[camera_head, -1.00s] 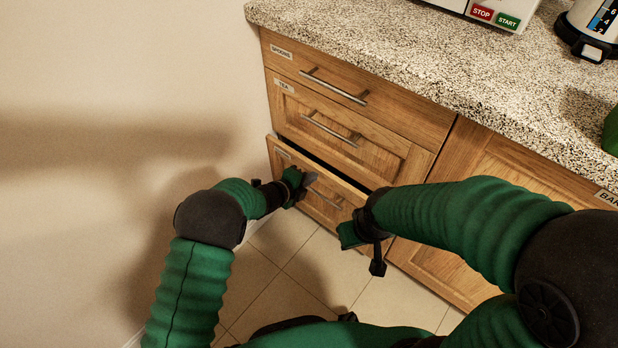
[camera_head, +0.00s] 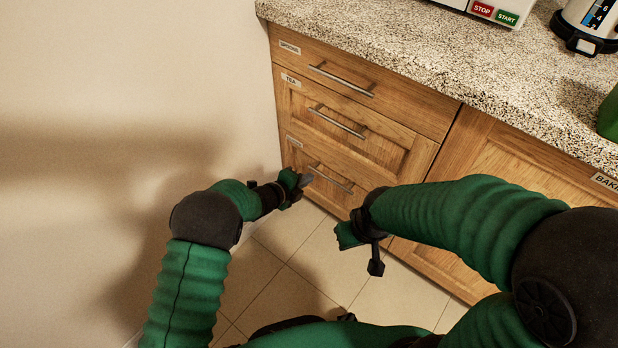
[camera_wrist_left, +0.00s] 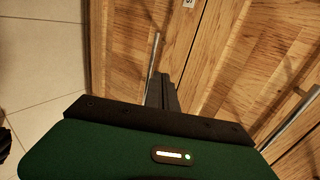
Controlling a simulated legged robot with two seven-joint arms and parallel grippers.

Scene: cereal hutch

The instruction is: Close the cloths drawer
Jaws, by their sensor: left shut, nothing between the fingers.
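The bottom drawer (camera_head: 350,200) of the wooden stack sits level with the cabinet front, with no gap showing along its top. Its small label is too small to read; the drawer above is marked TEA. The bottom drawer's metal bar handle (camera_head: 333,180) is near my left gripper (camera_head: 306,181), which is shut and empty at the drawer front's left part. In the left wrist view the shut fingers (camera_wrist_left: 160,92) are close beside a bar handle (camera_wrist_left: 153,55); I cannot tell if they touch. My right gripper (camera_head: 362,250) hangs in front of the cabinet, its jaws unclear.
The TEA drawer (camera_head: 365,145) and top drawer (camera_head: 400,100) are shut. A speckled countertop (camera_head: 430,65) overhangs them, bearing a white appliance with STOP and START buttons. A plain wall (camera_head: 120,80) is close on the left. The tiled floor (camera_head: 300,265) is clear.

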